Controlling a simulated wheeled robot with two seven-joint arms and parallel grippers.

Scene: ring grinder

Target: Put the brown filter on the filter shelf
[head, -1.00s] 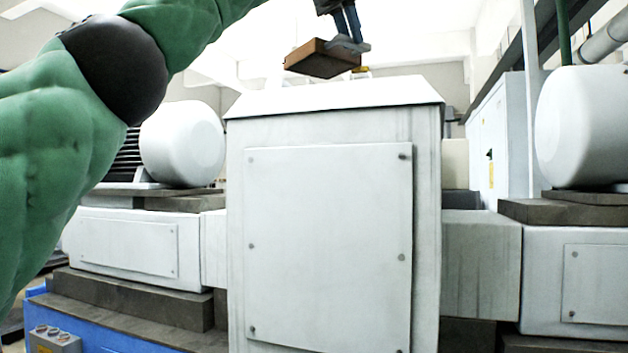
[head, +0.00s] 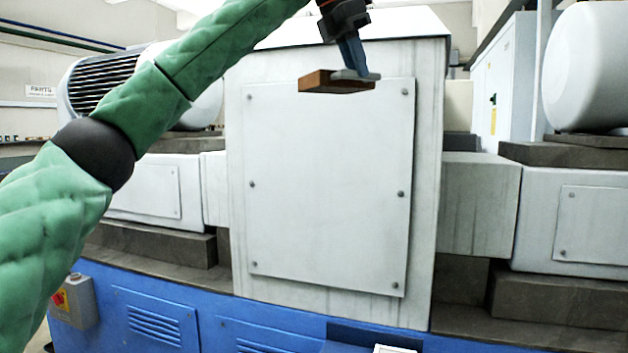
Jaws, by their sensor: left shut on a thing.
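The brown filter (head: 325,82) is a flat, reddish-brown block. It shows in the upper middle of the head view, in front of the white machine's bolted panel. My left gripper (head: 354,74) comes down from above, and its grey fingers are shut on the filter's right side. The filter is held in the air, roughly level. My right gripper is not in view. I cannot make out a filter shelf in this view.
The white ring grinder housing (head: 325,190) stands behind the filter on a blue base (head: 155,318). White motors stand left and right (head: 590,70). A grey control box (head: 75,300) with a red button is at lower left. A small white item (head: 394,349) shows at the bottom edge.

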